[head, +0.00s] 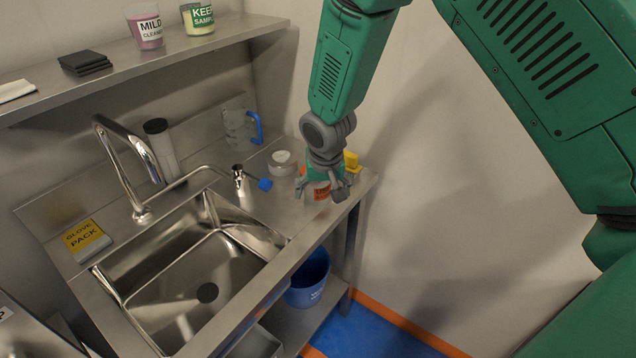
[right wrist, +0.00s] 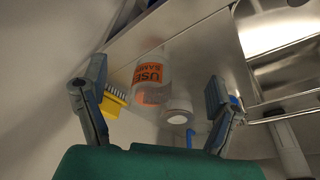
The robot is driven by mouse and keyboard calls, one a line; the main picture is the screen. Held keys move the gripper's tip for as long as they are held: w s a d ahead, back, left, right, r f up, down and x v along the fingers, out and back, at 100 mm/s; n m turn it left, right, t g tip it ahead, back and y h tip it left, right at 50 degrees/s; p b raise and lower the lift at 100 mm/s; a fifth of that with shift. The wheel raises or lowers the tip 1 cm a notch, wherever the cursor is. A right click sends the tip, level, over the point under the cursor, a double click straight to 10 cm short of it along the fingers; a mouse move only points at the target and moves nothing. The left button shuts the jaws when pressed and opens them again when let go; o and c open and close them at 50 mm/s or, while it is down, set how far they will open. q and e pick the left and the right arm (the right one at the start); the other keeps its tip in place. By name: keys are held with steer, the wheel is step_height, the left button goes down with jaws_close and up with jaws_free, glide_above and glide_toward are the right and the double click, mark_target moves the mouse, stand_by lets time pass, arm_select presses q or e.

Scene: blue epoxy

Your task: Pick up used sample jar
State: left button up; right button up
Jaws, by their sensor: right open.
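The used sample jar (right wrist: 152,78) is clear with an orange label reading "USE... SAM...". It stands on the steel counter in the right wrist view, between the lines of my two fingers and beyond them. In the head view its orange label (head: 322,191) shows partly behind my right gripper (head: 325,184), which hides most of the jar. My right gripper is open, pointing down over the jar near the counter's right end. I cannot tell whether the fingertips touch it. My left gripper is not in view.
A white-topped container (head: 282,160) stands just left of the jar, and a yellow brush (head: 351,161) just right. A blue-handled clear jug (head: 240,127), the faucet (head: 128,165) and the sink (head: 190,270) lie further left. A blue bucket (head: 308,282) sits below.

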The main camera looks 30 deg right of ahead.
steer(key=w+r+m+h, duration=0.1)
steer(key=w+r+m, duration=0.1)
steer(key=w+r, duration=0.6)
steer(key=p, duration=0.1)
glide_above(317, 184)
steer(key=w, duration=0.2)
step_height(317, 184, down, 6)
steer(key=shift+t, duration=0.3)
steer(key=x, duration=0.1)
steer(key=p+x, duration=0.1)
steer(key=x, duration=0.2)
steer(key=shift+s+d+f, duration=0.15)
steer(key=shift+d+f, duration=0.2)
steer(key=shift+f, duration=0.15)
steer(key=shift+d, duration=0.25)
steer(key=c, duration=1.4)
steer(key=shift+o, duration=0.2)
